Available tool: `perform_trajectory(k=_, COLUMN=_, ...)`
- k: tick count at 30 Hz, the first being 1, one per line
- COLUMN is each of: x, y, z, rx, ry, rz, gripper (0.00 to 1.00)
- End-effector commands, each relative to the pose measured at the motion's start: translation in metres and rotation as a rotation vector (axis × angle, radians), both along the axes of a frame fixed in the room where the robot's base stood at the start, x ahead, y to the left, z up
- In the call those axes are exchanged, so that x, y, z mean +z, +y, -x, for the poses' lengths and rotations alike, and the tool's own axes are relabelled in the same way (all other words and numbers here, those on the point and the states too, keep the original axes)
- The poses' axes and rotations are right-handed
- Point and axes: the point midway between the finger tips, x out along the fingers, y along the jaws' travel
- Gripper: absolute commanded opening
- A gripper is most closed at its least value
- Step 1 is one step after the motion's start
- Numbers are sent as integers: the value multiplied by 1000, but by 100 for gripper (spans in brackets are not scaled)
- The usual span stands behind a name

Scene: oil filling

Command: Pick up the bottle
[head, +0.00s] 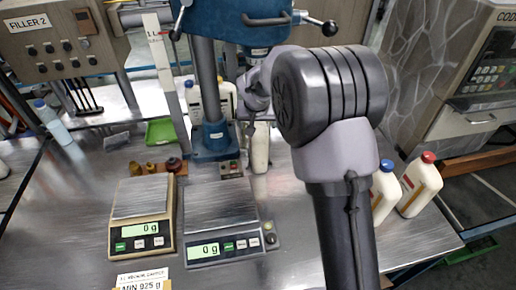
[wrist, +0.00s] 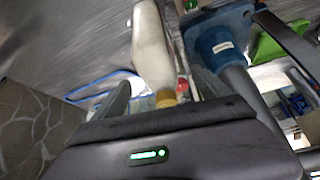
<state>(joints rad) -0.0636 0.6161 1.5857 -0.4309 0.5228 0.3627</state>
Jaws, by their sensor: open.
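A cream-white bottle (head: 260,150) stands on the metal bench right of the blue column base; its top is hidden behind my gripper in the head view. In the wrist view the bottle (wrist: 152,45) lies between my fingers, with its yellowish cap (wrist: 166,99) close to the palm. My gripper (head: 256,100) is above and around the bottle's top, with its fingers apart. In the wrist view my gripper (wrist: 160,90) is open, one finger on each side of the bottle. Whether either finger touches it I cannot tell.
Two scales, a tan one (head: 142,212) and a grey one (head: 220,215), both read 0 g. A blue-capped bottle (head: 384,192) and a red-capped bottle (head: 420,186) stand at right. A green tray (head: 160,132) lies farther left.

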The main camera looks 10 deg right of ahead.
Motion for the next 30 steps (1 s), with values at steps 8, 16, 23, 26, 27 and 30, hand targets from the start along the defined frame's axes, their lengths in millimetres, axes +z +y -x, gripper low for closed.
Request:
perform_trajectory(k=8, x=-40, y=-6, z=-21, rx=-2, ry=1, rz=-1, gripper=87)
perform_trajectory(k=16, x=-59, y=-9, z=-35, rx=1, ry=-3, rz=-1, gripper=87)
perform_trajectory(k=23, x=-58, y=-9, z=-35, rx=1, ry=-2, rz=-1, gripper=65)
perform_trajectory(k=26, x=-58, y=-9, z=-35, rx=1, ry=-2, rz=-1, gripper=45)
perform_trajectory(k=27, x=-58, y=-9, z=-34, rx=1, ry=-2, rz=-1, gripper=38)
perform_trajectory(k=30, x=-58, y=-9, z=-34, rx=0, ry=-2, rz=0, gripper=18)
